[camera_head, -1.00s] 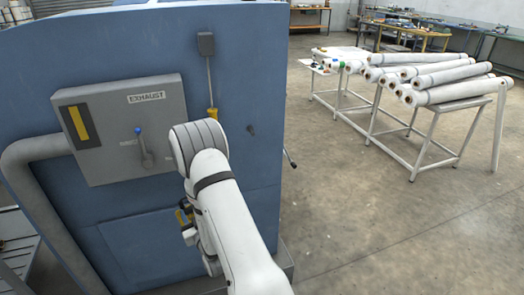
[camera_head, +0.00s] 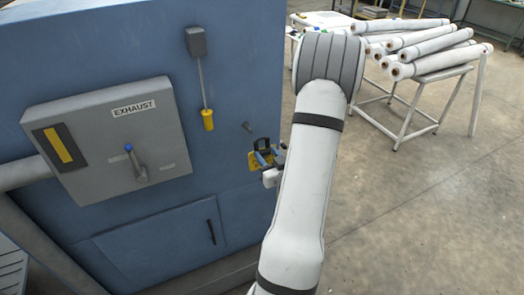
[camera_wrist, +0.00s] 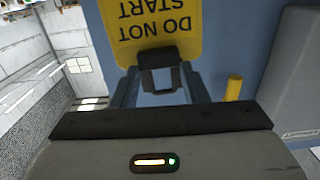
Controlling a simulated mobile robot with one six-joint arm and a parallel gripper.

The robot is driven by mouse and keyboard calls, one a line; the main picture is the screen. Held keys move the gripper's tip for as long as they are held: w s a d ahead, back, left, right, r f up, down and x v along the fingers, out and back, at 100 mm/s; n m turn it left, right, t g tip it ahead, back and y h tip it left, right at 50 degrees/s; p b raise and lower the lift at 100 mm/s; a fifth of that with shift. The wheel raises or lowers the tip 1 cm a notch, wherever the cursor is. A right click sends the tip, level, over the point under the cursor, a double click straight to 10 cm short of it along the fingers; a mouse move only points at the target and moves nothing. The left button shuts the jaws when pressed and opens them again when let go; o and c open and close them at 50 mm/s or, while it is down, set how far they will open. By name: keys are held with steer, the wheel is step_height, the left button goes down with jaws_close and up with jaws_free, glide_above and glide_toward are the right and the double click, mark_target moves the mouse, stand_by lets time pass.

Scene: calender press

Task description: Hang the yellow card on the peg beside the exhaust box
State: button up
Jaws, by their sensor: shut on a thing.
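The yellow card (camera_wrist: 150,28) shows in the wrist view, with "DO NOT START" upside down. In the head view the yellow card (camera_head: 254,161) is small and partly hidden by my gripper. My gripper (camera_wrist: 160,80) is shut on the card's dark hanger. In the head view my gripper (camera_head: 264,155) holds the card in front of the blue panel, just below and right of the peg (camera_head: 247,127). The peg is a short dark stub and looks bare. The grey exhaust box (camera_head: 115,140) is to the left, labelled EXHAUST, with a blue-tipped lever.
A dark door handle (camera_head: 211,232) is below. White rolls (camera_head: 430,45) lie on a rack at the back right. The floor at right is clear.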

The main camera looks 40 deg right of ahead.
steer(key=shift+w+a+f+b, duration=0.15)
steer(key=shift+w+b, duration=0.35)
steer(key=shift+b, duration=0.75)
steer(key=shift+w+a+b, duration=0.1)
steer(key=shift+w+b, duration=0.25)
steer(key=shift+b, duration=1.1)
steer(key=shift+w+r, duration=0.2)
steer(key=shift+w, duration=0.05)
steer(key=f+x, duration=0.1)
steer(key=x, duration=0.6)
steer(key=shift+f, duration=0.25)
